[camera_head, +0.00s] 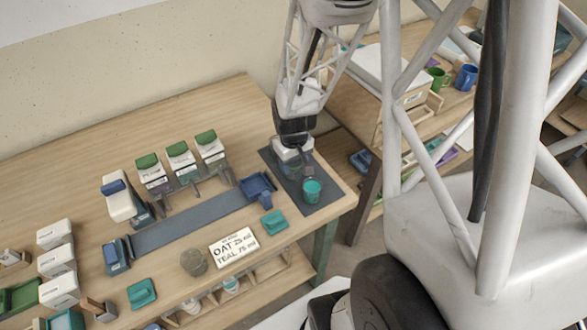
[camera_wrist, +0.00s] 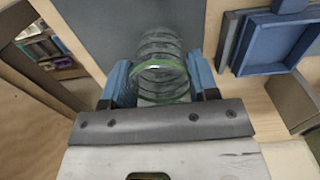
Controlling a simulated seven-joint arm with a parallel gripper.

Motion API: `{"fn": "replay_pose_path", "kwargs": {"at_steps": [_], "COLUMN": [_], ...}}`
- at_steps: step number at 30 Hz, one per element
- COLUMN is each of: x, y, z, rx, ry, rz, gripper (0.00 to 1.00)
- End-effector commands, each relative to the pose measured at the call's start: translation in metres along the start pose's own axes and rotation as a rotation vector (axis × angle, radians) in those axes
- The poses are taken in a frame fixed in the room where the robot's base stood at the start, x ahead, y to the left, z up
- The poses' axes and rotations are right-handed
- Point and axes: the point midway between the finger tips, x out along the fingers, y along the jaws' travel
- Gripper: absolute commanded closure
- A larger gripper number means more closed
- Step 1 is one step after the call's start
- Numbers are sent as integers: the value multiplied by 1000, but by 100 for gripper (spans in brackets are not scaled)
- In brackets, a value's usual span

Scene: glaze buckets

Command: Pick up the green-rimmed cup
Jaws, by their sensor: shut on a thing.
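The green-rimmed cup (camera_wrist: 160,72) is clear and ribbed, and its round rim faces the wrist camera. My gripper (camera_wrist: 159,84) is shut on it, with one blue finger pad on each side of the cup. In the head view my gripper (camera_head: 295,165) is low over the dark mat (camera_head: 327,195) at the table's right end. There the cup is small and mostly hidden by the gripper. I cannot tell whether its base touches the mat.
A sign (camera_head: 233,247) and a teal block (camera_head: 274,222) lie in front. Green-topped dispensers (camera_head: 180,163) stand farther left.

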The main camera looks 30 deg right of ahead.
Motion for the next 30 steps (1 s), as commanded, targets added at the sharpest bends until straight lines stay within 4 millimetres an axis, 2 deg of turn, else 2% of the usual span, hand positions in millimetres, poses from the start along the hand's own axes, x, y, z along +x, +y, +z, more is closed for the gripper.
{"fn": "replay_pose_path", "kwargs": {"at_steps": [30], "x": [-61], "y": [0], "z": [0], "rx": [0], "ry": [1], "rz": [0], "gripper": [59]}}
